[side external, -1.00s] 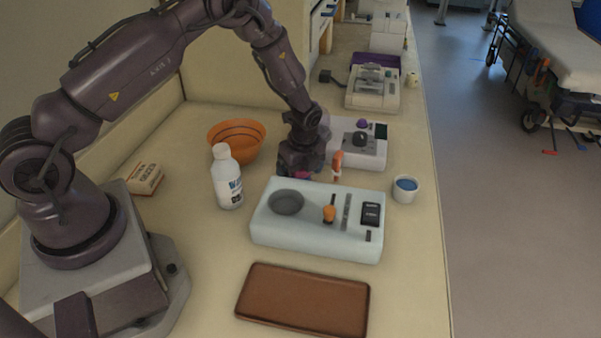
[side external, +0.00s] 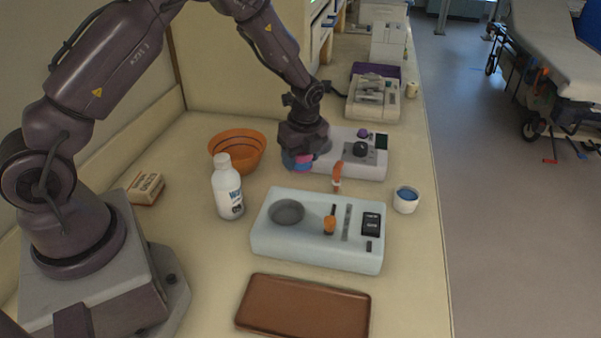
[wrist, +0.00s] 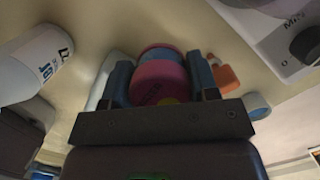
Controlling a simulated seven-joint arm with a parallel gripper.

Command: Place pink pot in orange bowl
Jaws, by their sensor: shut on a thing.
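The pink pot (wrist: 158,82) sits between the two fingers of my gripper (wrist: 160,85) in the wrist view, with a blue part at its far end. In the side external view my gripper (side external: 302,160) is shut on the pink pot (side external: 304,162) and holds it above the counter, mostly covered by the fingers. The orange bowl (side external: 237,152) stands on the counter to the left of my gripper, apart from it. I see no bowl clearly in the wrist view.
A white bottle (side external: 228,190) stands in front of the bowl. A pale blue device (side external: 290,242) lies nearer, with a brown tray (side external: 303,306) before it. An orange-and-white bottle (side external: 337,176), a white device (side external: 365,165) and a white cup (side external: 406,200) are to the right.

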